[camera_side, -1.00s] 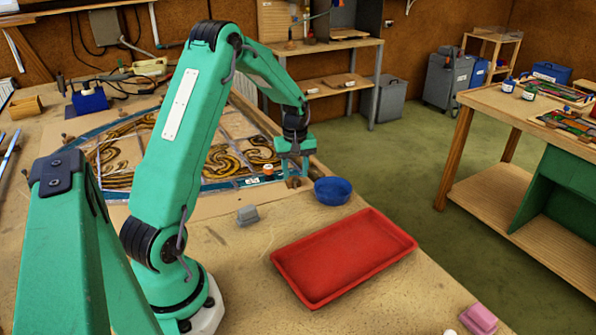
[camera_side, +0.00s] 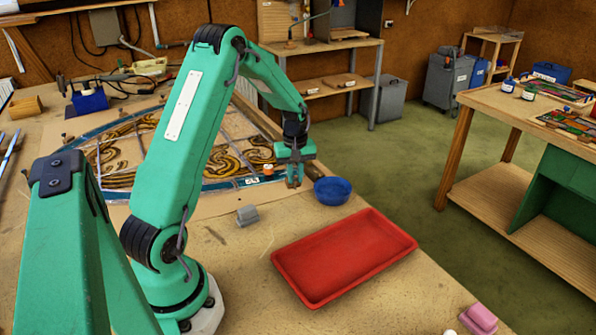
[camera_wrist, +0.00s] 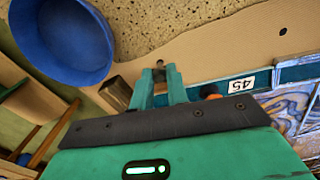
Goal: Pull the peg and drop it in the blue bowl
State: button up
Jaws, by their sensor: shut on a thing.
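My gripper (camera_side: 294,184) points down at the near right corner of the leaded panel, with its fingers shut on the peg. Little of the peg shows in the side view. In the wrist view a small brownish-grey bit of the peg (camera_wrist: 159,73) shows between the fingertips (camera_wrist: 160,76). I cannot tell whether the peg is still in its hole. The blue bowl (camera_side: 332,190) stands on the bench just right of my gripper; it fills the upper left of the wrist view (camera_wrist: 62,40) and its visible inside looks empty.
A wooden block (camera_wrist: 115,93) is beside the fingers. A red tray (camera_side: 345,255) and a grey block (camera_side: 247,215) lie nearer the camera. The bench's right edge is near the bowl.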

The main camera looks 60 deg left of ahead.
aim_at(295, 178)
grip_shut()
jog(key=shift+r, duration=1.85)
jog(key=shift+r, duration=2.45)
jog(key=shift+w+r, duration=0.1)
